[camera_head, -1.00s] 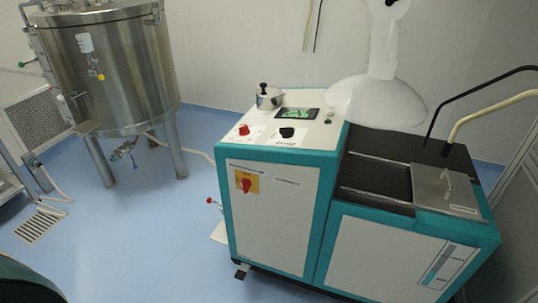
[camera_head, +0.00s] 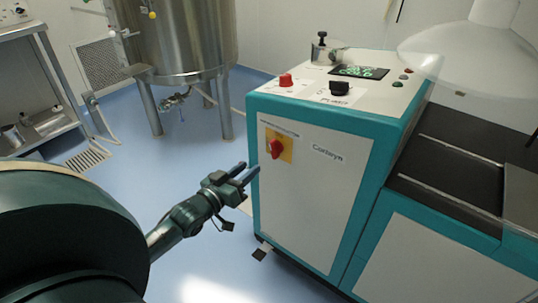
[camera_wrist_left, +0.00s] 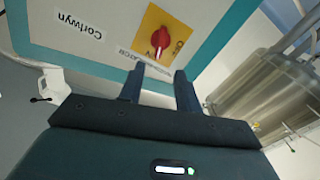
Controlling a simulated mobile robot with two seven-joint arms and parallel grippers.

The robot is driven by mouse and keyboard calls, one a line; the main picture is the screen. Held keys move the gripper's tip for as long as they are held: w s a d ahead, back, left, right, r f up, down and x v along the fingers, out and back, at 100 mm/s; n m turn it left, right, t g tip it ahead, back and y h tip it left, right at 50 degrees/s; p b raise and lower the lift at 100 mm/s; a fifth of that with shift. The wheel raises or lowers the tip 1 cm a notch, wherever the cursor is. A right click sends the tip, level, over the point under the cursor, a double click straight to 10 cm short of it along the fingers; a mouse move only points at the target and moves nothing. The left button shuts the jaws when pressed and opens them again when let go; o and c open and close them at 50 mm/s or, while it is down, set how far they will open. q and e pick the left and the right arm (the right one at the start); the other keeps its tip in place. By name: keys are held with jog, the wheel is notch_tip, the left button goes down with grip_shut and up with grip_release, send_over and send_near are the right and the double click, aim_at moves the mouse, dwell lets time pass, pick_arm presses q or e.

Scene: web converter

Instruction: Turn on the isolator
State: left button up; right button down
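The isolator is a red rotary knob (camera_head: 277,148) on a yellow square plate (camera_head: 286,143) on the white front panel of the teal-edged machine (camera_head: 318,190). My right gripper is not in view.
A steel tank (camera_head: 183,40) stands behind left. Blue floor (camera_head: 190,240) is free left of the machine.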

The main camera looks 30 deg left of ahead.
aim_at(271, 150)
pick_arm(q)
jog(key=w, duration=0.3)
jog(key=w+b, duration=0.1)
jog(key=w, duration=0.5)
jog(key=shift+w+d, duration=0.2)
jog(key=shift+d, duration=0.2)
grip_shut()
